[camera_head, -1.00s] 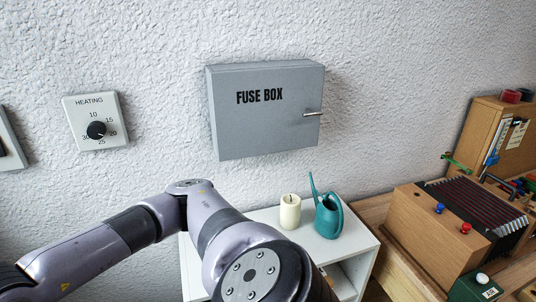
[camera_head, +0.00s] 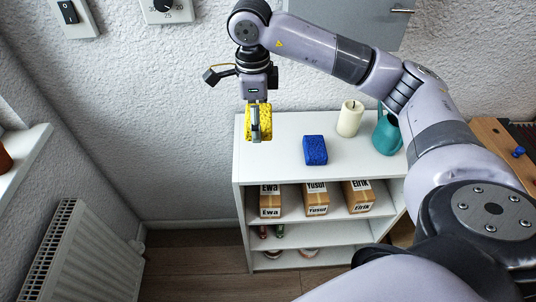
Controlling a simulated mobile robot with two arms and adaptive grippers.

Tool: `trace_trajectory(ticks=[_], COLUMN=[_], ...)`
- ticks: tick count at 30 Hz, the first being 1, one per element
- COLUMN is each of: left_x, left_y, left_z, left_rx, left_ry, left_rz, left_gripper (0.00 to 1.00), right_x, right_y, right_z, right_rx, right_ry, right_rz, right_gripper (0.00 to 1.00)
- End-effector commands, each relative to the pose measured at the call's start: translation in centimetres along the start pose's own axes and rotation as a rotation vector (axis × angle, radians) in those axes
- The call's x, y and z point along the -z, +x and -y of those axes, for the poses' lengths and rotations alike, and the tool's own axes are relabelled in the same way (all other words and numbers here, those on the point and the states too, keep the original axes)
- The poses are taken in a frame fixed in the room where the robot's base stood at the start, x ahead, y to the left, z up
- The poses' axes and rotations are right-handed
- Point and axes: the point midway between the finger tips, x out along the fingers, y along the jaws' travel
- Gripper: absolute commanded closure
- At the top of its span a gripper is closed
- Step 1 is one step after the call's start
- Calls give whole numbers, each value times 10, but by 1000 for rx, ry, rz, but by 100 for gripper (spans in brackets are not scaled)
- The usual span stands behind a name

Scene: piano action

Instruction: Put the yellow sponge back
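The yellow sponge (camera_head: 265,118) is upright at the left end of the top of the white shelf (camera_head: 285,160). My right gripper (camera_head: 256,136) comes down on it from above and is shut on it. One grey finger covers part of its front face; the other finger is hidden behind it. I cannot tell whether the sponge touches the shelf top. A blue sponge (camera_head: 315,150) lies on the shelf top to the right, apart from the yellow one. My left gripper is not in view.
A cream candle (camera_head: 350,118) and a teal watering can (camera_head: 387,133) stand farther right on the shelf top. Labelled boxes (camera_head: 316,199) fill the compartment below. A radiator (camera_head: 85,255) stands at the left. The fuse box (camera_head: 375,22) hangs above, behind my arm.

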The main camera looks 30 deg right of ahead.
Motion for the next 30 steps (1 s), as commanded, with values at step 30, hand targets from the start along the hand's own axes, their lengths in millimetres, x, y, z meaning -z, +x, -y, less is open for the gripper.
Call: trace_trajectory(ticks=[30], left_x=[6], left_y=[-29], left_z=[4], left_rx=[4], left_ry=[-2], left_rz=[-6], left_gripper=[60], right_x=[21], right_y=[84], right_z=[55], right_rx=[-38], right_ry=[1135], right_rz=[-2], right_gripper=[57])
